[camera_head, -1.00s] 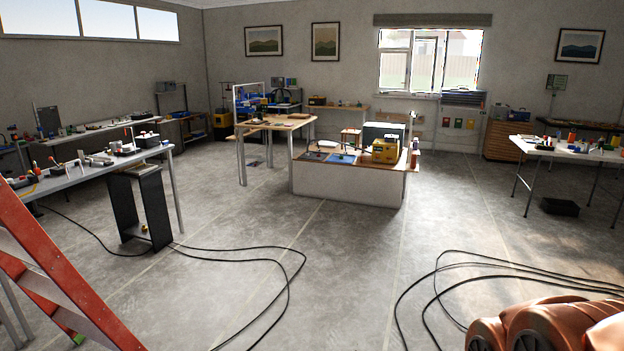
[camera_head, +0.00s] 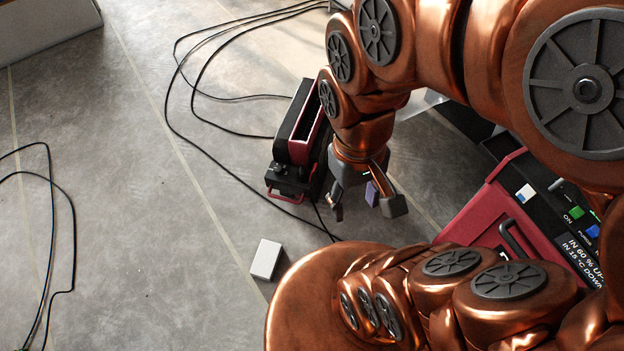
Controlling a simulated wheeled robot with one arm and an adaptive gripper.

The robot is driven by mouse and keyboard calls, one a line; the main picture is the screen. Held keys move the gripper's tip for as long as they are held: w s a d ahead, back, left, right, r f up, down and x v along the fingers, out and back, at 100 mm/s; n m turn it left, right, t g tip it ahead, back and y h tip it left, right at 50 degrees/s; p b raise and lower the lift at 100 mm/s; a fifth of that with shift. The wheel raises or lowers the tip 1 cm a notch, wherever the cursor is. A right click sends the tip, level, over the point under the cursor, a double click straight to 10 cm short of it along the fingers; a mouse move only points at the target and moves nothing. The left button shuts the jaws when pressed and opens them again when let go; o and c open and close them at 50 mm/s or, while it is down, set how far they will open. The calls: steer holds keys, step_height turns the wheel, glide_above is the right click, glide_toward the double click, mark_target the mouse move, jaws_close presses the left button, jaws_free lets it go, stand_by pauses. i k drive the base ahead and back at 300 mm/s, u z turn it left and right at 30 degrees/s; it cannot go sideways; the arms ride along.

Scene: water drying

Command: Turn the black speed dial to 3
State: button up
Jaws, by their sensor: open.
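A red and black machine (camera_head: 297,140) sits on the floor left of my gripper. A small dark knob (camera_head: 278,169), which may be the black speed dial, shows on the black panel at its front end; its number marks are too small to read. My gripper (camera_head: 367,205) is open and points down just right of this machine, with its fingers spread apart. No contact with the knob is visible. My arm hides part of the machine's right side.
A larger red and black unit (camera_head: 478,212) with green and blue buttons stands at right, partly behind my arm. A small white box (camera_head: 265,259) lies on the floor. Black cables (camera_head: 170,90) loop over the concrete. The floor at left centre is clear.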

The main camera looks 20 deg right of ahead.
mark_target(278, 170)
steer(key=z, duration=0.3)
steer(key=k, duration=0.55)
steer(key=u, duration=1.35)
steer(key=i, duration=0.5)
steer(key=z, duration=0.05)
